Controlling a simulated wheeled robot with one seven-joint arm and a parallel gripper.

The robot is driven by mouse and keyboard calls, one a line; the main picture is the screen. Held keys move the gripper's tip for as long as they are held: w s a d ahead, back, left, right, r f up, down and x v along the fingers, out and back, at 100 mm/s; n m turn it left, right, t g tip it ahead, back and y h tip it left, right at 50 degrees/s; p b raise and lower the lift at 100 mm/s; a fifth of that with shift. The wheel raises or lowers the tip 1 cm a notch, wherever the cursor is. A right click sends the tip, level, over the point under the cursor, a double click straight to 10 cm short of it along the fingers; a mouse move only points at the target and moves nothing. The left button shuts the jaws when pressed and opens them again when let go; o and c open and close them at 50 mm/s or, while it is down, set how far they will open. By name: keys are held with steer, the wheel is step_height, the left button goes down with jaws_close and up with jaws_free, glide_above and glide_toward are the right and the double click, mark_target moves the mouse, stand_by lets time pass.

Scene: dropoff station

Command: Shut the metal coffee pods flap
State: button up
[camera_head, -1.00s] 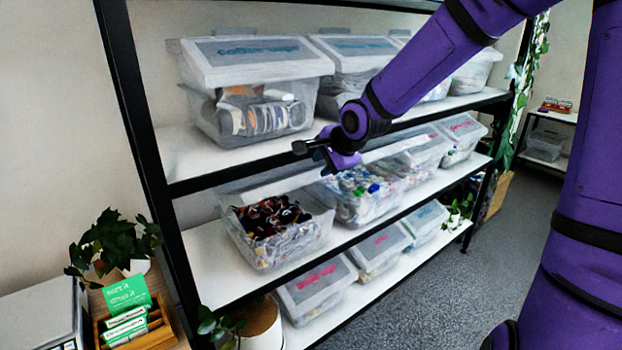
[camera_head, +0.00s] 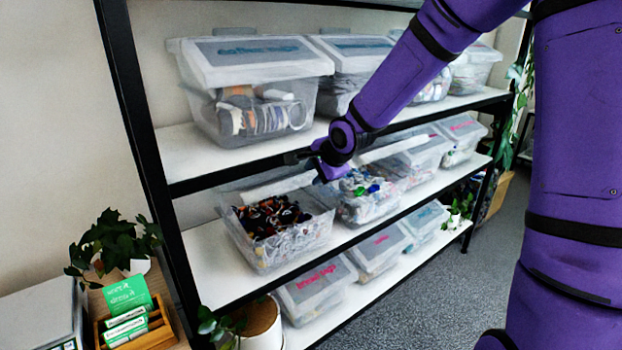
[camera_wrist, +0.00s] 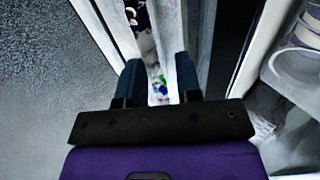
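On the middle shelf, the leftmost clear bin (camera_head: 262,247) holds dark, brown and white pieces that look like coffee pods. Its pale flap (camera_head: 283,187) stands raised at the back, so the bin is open at the front. No label on this flap is readable. My gripper (camera_head: 322,172) is just above and to the right of this flap, below the upper shelf edge; I cannot tell whether it touches. In the wrist view, my gripper's two fingers (camera_wrist: 160,78) are apart with nothing clearly held between them.
The neighbouring bin (camera_head: 362,213) with blue and green caps is open too. Closed bins stand on the upper shelf (camera_head: 205,160) and lower shelf (camera_head: 345,322). A black shelf post (camera_head: 150,165) stands at left. The grey floor (camera_head: 440,290) at right is clear.

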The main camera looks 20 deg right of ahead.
mark_target(310, 179)
steer(key=shift+x, duration=1.75)
jaws_close()
